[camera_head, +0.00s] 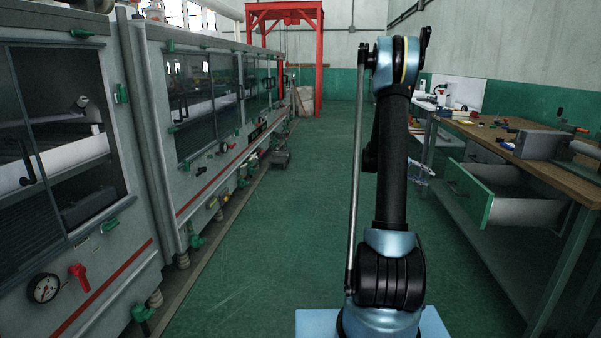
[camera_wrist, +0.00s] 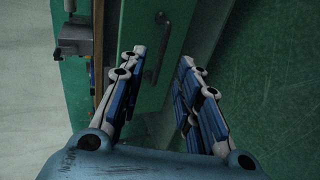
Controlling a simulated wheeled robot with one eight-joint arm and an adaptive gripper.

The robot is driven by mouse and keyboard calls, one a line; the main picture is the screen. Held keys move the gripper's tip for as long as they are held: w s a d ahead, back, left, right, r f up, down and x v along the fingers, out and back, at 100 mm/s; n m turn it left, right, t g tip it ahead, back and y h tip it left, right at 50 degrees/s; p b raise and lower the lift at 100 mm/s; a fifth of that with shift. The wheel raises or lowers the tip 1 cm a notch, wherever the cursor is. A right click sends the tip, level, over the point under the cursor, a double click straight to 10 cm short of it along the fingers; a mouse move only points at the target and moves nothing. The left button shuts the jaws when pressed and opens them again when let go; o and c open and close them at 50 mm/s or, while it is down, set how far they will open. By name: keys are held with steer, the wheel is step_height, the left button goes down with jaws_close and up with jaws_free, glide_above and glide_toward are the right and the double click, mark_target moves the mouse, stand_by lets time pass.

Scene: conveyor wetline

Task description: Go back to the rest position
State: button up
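My arm stands upright in the middle of the head view, and its forearm hides much of what lies behind it. My gripper (camera_wrist: 161,58) is open in the wrist view, its two blue and white fingers apart with nothing between the tips. In the head view the gripper (camera_head: 422,173) shows only in part, just right of the arm and left of the workbench. Beyond the fingers in the wrist view is a green panel (camera_wrist: 140,25) with a grey handle (camera_wrist: 158,50). I cannot tell how far the fingers are from it.
A wooden-topped workbench (camera_head: 520,160) with tools runs along the right. Its green-fronted drawer (camera_head: 470,194) is pulled open into the aisle side. A long grey wet-line machine (camera_head: 205,150) lines the left. The green floor between is clear towards a red frame (camera_head: 318,60).

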steer(key=s+a+r+t+y, duration=0.1)
steer(key=s+a+r+y, duration=0.2)
steer(key=s+a, duration=0.6)
steer(key=s+a+r+t+y, duration=0.1)
steer(key=s+a+r+y, duration=0.15)
steer(key=s+a, duration=0.65)
steer(key=s+a+f+y, duration=0.4)
steer(key=s+a, duration=0.4)
steer(key=s, duration=0.3)
steer(key=s+a+f+n+t+y, duration=0.1)
steer(key=s+a+f+y, duration=0.3)
steer(key=s+a, duration=0.4)
steer(key=s+f, duration=0.1)
steer(key=s, duration=0.3)
steer(key=shift+s+f, duration=0.3)
steer(key=shift+f, duration=0.1)
